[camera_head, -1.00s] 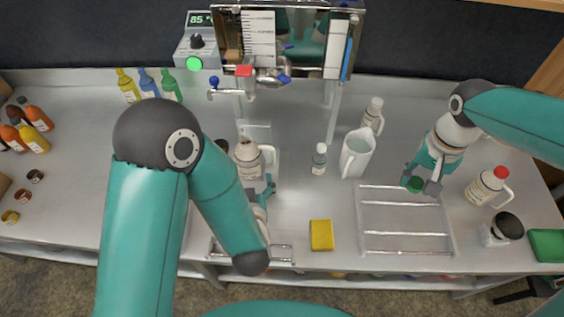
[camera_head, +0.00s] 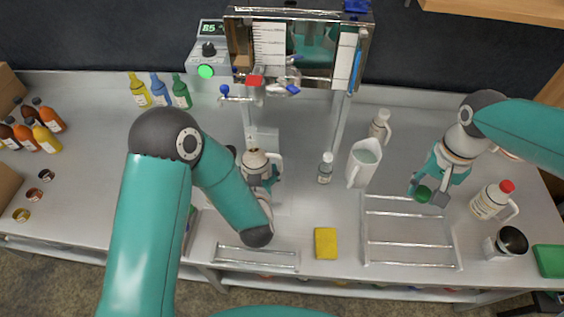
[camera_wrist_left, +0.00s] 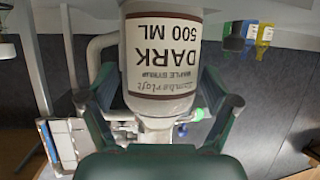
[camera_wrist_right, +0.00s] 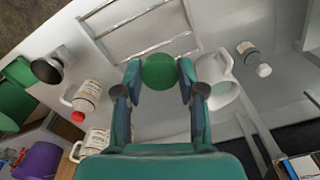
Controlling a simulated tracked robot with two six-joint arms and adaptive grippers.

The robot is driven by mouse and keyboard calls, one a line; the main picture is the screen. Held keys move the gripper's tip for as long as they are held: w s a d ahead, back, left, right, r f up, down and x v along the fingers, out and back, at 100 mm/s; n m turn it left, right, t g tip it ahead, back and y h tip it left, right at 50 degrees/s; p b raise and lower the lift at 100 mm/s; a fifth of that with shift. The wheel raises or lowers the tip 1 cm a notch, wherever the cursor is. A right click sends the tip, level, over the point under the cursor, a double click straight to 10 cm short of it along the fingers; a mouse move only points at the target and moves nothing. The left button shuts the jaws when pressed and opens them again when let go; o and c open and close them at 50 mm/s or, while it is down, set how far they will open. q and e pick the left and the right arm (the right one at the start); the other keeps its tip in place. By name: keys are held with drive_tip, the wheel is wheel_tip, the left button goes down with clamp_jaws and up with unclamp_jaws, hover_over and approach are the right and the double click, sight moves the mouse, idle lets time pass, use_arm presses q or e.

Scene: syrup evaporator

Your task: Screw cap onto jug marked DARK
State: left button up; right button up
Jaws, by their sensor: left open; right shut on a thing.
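The jug marked DARK (camera_head: 255,159) stands upright on the steel counter below the evaporator's tap, its mouth uncapped. Its DARK 500 ML label fills the upper middle of the left wrist view (camera_wrist_left: 165,58). My left gripper (camera_head: 265,183) is open at the jug, with a finger on each side of it; I cannot tell whether they touch it. My right gripper (camera_head: 432,192) is shut on the green cap (camera_head: 423,193) and holds it above the rack's right end. The cap also shows between its fingertips in the right wrist view (camera_wrist_right: 160,72).
A wire rack (camera_head: 410,236), a yellow sponge (camera_head: 326,243), a white pitcher (camera_head: 362,163) and a small bottle (camera_head: 325,169) lie between the grippers. The evaporator (camera_head: 297,45) is behind.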

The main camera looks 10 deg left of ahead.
sight(254, 146)
use_arm(q)
drive_tip(key=shift+x, duration=1.3)
use_arm(e)
drive_tip(key=shift+r, duration=0.35)
use_arm(q)
drive_tip(key=shift+c, duration=0.2)
drive_tip(key=c, duration=1.4)
drive_tip(key=shift+r, duration=0.15)
drive_tip(key=shift+r, duration=0.1)
wheel_tip(254, 146, up, 10)
drive_tip(key=shift+d+f+b, duration=0.1)
drive_tip(key=shift+b, duration=0.2)
use_arm(e)
drive_tip(key=shift+f, duration=0.4)
